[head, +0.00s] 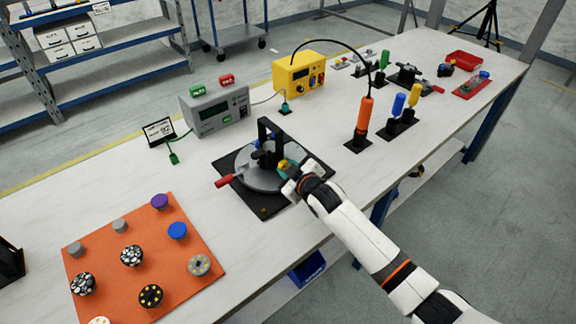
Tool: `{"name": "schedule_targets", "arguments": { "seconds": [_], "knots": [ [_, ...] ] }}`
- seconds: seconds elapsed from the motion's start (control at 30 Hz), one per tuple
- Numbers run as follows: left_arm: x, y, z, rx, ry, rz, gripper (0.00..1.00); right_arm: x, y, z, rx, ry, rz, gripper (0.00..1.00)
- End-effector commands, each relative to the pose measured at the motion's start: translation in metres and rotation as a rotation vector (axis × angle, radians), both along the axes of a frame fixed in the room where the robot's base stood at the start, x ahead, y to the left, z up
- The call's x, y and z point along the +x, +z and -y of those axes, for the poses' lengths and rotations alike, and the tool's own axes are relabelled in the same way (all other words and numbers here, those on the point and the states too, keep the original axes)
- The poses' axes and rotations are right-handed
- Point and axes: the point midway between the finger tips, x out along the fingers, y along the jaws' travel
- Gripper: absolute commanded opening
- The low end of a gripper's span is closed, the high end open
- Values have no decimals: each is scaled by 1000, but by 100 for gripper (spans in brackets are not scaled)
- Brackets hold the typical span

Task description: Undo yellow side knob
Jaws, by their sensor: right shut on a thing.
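A grey round turntable (244,180) sits on a black base plate (263,209) near the middle of the table. A black upright bracket (264,129) stands on it, with small blue parts beside it. A yellow knob (282,163) shows at the right side of this fixture, next to a teal part. My right gripper (290,176) reaches in from the lower right and is shut at the yellow knob; its fingers hide part of it. A red handle (224,181) sticks out at the turntable's left. My left gripper is not in view.
An orange board (125,226) with several knobs lies at the front left. A grey meter box (214,107) and a yellow box (299,73) stand behind the fixture. An orange screwdriver (365,114) stands upright to the right.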

Motion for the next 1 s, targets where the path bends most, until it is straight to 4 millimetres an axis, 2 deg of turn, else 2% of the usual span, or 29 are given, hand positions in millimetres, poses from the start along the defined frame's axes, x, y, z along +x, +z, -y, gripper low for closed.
{"name": "schedule_targets", "arguments": {
  "seconds": [0.3, 0.77, 0.8, 0.9, 1.0],
  "knots": [
    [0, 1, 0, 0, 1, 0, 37, 0, -1, 0, -82, 0, 60, 5],
    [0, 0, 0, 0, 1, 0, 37, 0, -1, 0, -92, 0, 67, 5],
    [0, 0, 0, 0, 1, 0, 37, 0, -1, -1, -92, 0, 67, 34],
    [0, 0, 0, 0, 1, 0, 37, 0, -1, -1, -92, 0, 67, 50],
    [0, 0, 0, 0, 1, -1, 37, -1, -1, -1, -92, 1, 66, 50]
  ]
}}
